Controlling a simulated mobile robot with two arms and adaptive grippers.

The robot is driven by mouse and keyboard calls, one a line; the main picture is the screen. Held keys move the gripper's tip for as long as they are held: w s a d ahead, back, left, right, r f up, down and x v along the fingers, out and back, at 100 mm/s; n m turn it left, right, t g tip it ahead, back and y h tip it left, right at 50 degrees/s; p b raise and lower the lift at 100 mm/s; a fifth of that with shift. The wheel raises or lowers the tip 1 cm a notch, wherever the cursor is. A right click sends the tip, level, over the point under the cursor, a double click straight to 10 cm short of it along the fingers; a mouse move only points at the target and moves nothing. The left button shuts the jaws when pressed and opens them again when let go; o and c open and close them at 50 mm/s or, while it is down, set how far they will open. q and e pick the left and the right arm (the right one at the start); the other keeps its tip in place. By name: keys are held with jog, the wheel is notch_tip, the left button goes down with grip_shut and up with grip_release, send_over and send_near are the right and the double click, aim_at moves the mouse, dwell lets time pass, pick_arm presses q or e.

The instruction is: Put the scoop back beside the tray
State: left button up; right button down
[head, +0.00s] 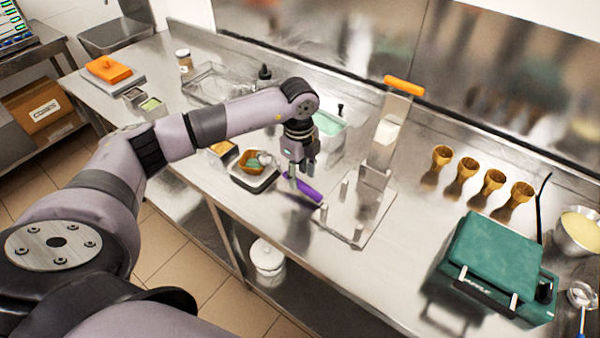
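The scoop has a purple handle (309,193) that slants down to the right. Its head end points toward a waffle bowl (251,168) with teal content, and where the head ends is hard to make out. My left gripper (299,181) points down over the handle, with its fingers at either side of it, and looks shut on it. A pan with mint-green content (328,123), which may be the tray, lies behind my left gripper and is partly hidden by my arm. My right gripper is out of view.
A clear stand with posts (360,225) is right of the scoop. Several brown cones (467,169) and a green waffle iron (500,255) are further right. The counter between is bare.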

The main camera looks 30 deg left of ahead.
aim_at(300, 182)
pick_arm(q)
jog(key=shift+r+p, duration=0.3)
jog(key=shift+r, duration=0.6)
notch_tip(300, 182, up, 12)
jog(key=b, duration=0.4)
jog(key=shift+f, duration=0.25)
